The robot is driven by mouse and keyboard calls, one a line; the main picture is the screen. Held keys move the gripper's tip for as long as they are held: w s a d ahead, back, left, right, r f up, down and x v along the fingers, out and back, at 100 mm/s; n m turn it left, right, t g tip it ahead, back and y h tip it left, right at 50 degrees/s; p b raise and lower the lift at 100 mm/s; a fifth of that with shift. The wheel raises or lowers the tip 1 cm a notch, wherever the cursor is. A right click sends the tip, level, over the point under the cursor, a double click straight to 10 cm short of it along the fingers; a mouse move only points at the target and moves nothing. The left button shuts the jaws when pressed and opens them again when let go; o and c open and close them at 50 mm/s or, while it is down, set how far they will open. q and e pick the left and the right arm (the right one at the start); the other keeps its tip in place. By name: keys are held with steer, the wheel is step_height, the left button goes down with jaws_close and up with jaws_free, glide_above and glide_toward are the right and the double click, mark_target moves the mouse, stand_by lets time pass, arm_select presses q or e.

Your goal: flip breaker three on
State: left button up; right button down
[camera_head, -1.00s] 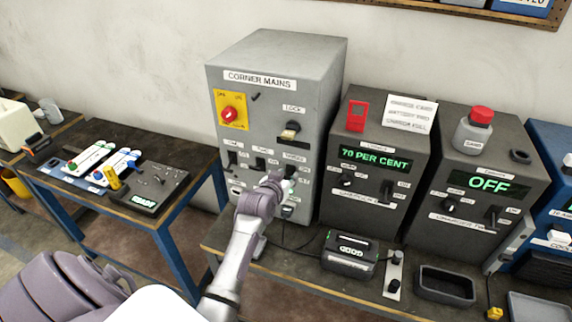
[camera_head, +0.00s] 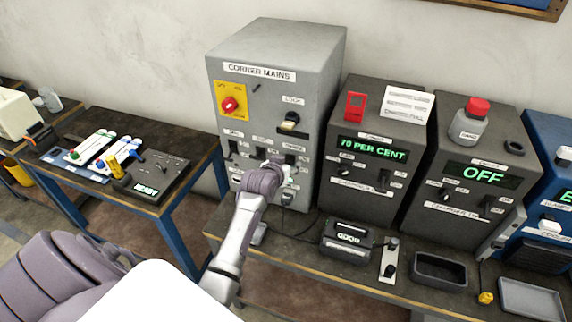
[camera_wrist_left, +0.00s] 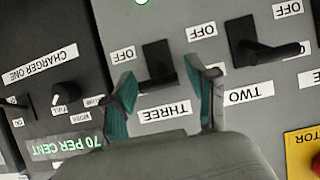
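The grey Corner Mains cabinet (camera_head: 275,50) stands at the middle of the head view, with a row of breakers low on its front. In the wrist view, which is upside down, breaker three (camera_wrist_left: 158,62) is a black switch above the label THREE (camera_wrist_left: 164,111). My left gripper (camera_wrist_left: 165,82) is open, its green-padded fingers on either side of breaker three with gaps to it. An OFF label (camera_wrist_left: 122,54) shows beside it. In the head view my left gripper (camera_head: 286,178) partly hides the lower panel. My right gripper is out of view.
Breaker two (camera_wrist_left: 262,45), with its lever sticking out, is close to the right finger in the wrist view. A red rotary switch on a yellow plate (camera_head: 230,91) is higher on the cabinet. A charger reading 70 PER CENT (camera_head: 385,105) stands to the right.

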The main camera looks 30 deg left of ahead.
arm_select(q)
steer(key=shift+s, duration=0.1)
steer(key=v, duration=1.2)
stand_by(0.4)
